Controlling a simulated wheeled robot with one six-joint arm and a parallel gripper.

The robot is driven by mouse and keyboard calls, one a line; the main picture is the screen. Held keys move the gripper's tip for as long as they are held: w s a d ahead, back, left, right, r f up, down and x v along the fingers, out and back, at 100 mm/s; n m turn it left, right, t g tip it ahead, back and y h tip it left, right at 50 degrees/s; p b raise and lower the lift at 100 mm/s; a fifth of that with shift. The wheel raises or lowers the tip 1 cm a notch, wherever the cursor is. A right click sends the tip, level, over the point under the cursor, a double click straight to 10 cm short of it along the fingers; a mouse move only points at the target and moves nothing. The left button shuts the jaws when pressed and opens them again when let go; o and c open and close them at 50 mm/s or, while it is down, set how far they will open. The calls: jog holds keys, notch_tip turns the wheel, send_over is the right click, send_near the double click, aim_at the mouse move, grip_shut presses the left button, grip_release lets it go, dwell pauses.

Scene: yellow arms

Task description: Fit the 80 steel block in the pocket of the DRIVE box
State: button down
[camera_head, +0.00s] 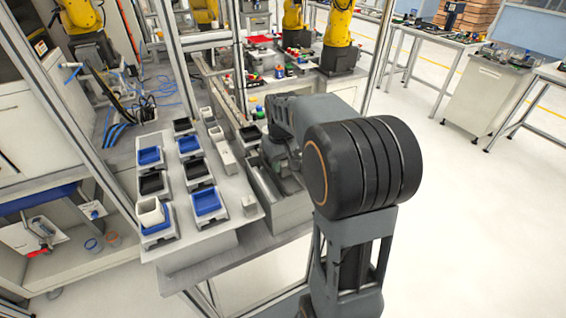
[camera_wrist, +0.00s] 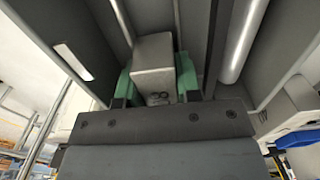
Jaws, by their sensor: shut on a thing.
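In the wrist view a plain grey steel block (camera_wrist: 153,62) sits between the green finger pads of my gripper (camera_wrist: 156,76), which is shut on it. In the head view my arm hides the gripper and block, above or at a long grey open box (camera_head: 283,208) on the bench. No label reading DRIVE is legible, so I cannot tell which box it is.
Left on the bench stand two rows of grey holders with blue trays (camera_head: 208,202) and black trays (camera_head: 153,185). A cream open box (camera_head: 150,213) sits on the front left one. Small pale blocks (camera_head: 249,205) stand nearby. A metal frame post (camera_head: 78,120) rises at left.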

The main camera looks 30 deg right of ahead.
jog(key=c, duration=0.7)
grip_release()
jog(key=shift+f, duration=0.1)
jog(key=shift+r+p, duration=2.95)
jog(key=shift+r, duration=0.65)
